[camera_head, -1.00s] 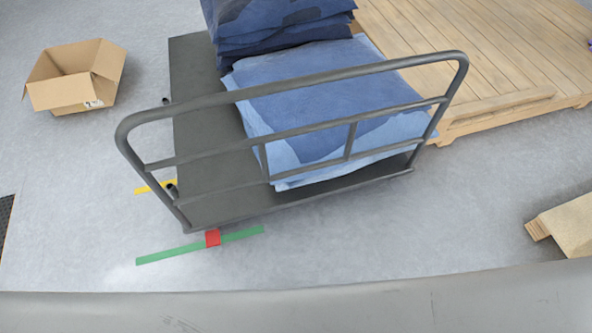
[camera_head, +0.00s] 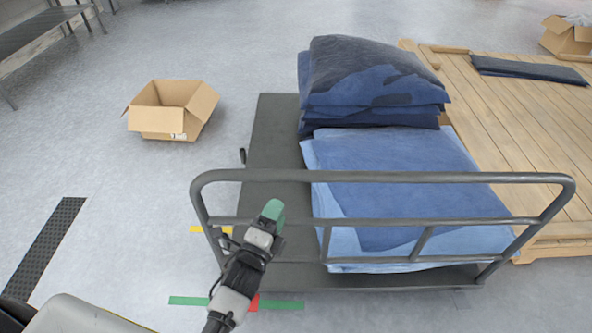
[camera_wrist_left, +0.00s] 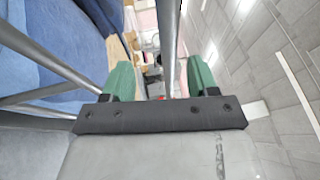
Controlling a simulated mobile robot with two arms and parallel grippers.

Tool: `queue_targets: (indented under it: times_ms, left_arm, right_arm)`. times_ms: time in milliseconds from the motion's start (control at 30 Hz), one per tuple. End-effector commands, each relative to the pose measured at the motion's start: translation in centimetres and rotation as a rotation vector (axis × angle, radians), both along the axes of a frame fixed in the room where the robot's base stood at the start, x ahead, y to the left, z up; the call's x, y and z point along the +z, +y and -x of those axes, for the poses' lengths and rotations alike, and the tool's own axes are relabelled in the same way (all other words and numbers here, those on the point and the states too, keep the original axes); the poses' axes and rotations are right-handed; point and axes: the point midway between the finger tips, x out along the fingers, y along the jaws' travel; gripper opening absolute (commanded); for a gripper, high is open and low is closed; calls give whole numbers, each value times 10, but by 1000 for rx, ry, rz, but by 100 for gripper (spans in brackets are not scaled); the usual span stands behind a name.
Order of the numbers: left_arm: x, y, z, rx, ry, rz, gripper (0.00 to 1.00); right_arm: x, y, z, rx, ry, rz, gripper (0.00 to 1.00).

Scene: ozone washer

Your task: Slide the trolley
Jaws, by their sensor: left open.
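The trolley is a dark grey flat cart (camera_head: 272,140) with a tubular handle frame (camera_head: 450,178) at its near end. Blue folded fabric is stacked on its deck. My left gripper (camera_head: 273,211) has green fingertips and is at the left part of the handle frame, below the top rail. In the left wrist view the two green fingers (camera_wrist_left: 160,78) are apart, with a grey bar of the frame (camera_wrist_left: 167,35) showing between them. I cannot tell whether they touch it. My right gripper is not in view.
A wooden platform (camera_head: 505,120) stands close on the trolley's right. An open cardboard box (camera_head: 170,110) sits on the floor to the left. Green, red and yellow tape (camera_head: 285,304) marks the floor by the trolley's near left corner. The floor at left is mostly clear.

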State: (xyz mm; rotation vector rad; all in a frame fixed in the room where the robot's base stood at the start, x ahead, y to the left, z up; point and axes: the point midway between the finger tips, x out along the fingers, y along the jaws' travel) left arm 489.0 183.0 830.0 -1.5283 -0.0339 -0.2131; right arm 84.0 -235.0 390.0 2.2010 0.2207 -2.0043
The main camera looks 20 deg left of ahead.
Motion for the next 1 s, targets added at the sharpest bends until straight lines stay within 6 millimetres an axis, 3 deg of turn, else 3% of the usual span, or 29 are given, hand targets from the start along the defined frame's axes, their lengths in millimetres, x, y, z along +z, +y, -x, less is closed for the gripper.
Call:
queue_targets:
  times_ms: [167,600,800,1000]
  left_arm:
    - [14,-1,-12,5,-35,-30,59]
    - [27,-10,-88,4,-30,-25,59]
    - [29,-12,-104,4,-28,-26,59]
    - [29,-12,-106,4,-27,-26,59]
  right_arm:
    - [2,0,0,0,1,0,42]
    - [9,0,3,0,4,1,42]
    - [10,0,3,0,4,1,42]
    - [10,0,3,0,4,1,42]
